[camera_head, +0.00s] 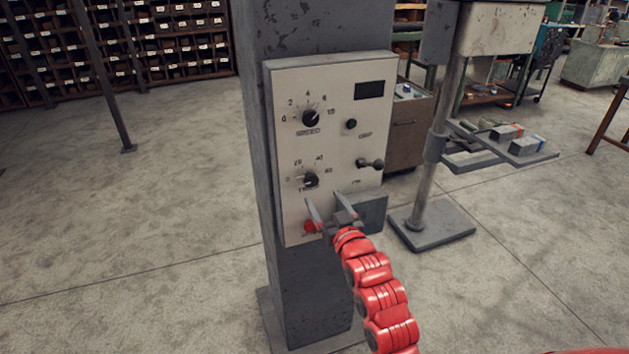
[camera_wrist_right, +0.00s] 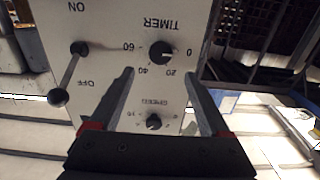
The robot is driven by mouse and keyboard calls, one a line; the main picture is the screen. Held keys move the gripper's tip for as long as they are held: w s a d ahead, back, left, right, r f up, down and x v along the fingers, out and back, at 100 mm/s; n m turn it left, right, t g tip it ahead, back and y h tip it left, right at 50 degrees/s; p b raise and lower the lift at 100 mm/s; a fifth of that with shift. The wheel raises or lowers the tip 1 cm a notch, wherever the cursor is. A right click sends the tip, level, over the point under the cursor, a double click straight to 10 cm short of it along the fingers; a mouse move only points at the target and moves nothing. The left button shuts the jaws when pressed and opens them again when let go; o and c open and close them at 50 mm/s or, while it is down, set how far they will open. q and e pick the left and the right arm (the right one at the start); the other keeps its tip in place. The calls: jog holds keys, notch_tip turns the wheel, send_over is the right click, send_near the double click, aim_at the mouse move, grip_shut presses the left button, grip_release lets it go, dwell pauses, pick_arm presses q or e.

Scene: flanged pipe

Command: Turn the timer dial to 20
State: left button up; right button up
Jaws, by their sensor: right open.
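The timer dial (camera_head: 311,180) is a black knob low on the pale control panel (camera_head: 335,140), with marks for 0, 20, 40 and 60 around it. Its light pointer mark seems to face left, near 0, but it is small. In the right wrist view, the timer dial (camera_wrist_right: 161,53) appears upside down, beyond my fingertips and between their lines. My right gripper (camera_head: 323,197) is open and empty, in front of the panel just below the dial; its fingers (camera_wrist_right: 159,74) show apart in the wrist view. My left gripper is not in view.
The speed dial (camera_head: 310,118) is above the timer dial. An ON/OFF lever (camera_head: 371,163) sticks out at right, and a red button (camera_head: 310,227) sits low. A dark display (camera_head: 369,90) is at the top. A stand (camera_head: 432,228) is right of the column; open floor lies left.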

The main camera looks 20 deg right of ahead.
aim_at(313, 182)
jog(key=w+p, duration=0.2)
jog(key=w, duration=0.5)
jog(key=shift+a, duration=0.15)
jog(key=shift+w+f+p, duration=0.1)
jog(key=shift+w+p, duration=0.25)
jog(key=shift+w, duration=0.05)
grip_shut()
jog(key=shift+f+m+b, duration=0.25)
jog(key=shift+m+b, duration=1.15)
jog(key=shift+b, duration=0.15)
jog(key=m+b, duration=0.1)
jog(key=m, duration=0.1)
jog(key=shift+m+b, duration=0.3)
jog(key=shift+b, duration=0.05)
jog(key=m, duration=0.1)
jog(key=m+b, duration=0.1)
jog(key=m, duration=0.1)
jog(key=shift+d+r, duration=0.15)
jog(key=shift+d, duration=0.05)
jog(key=shift+m, duration=1.6)
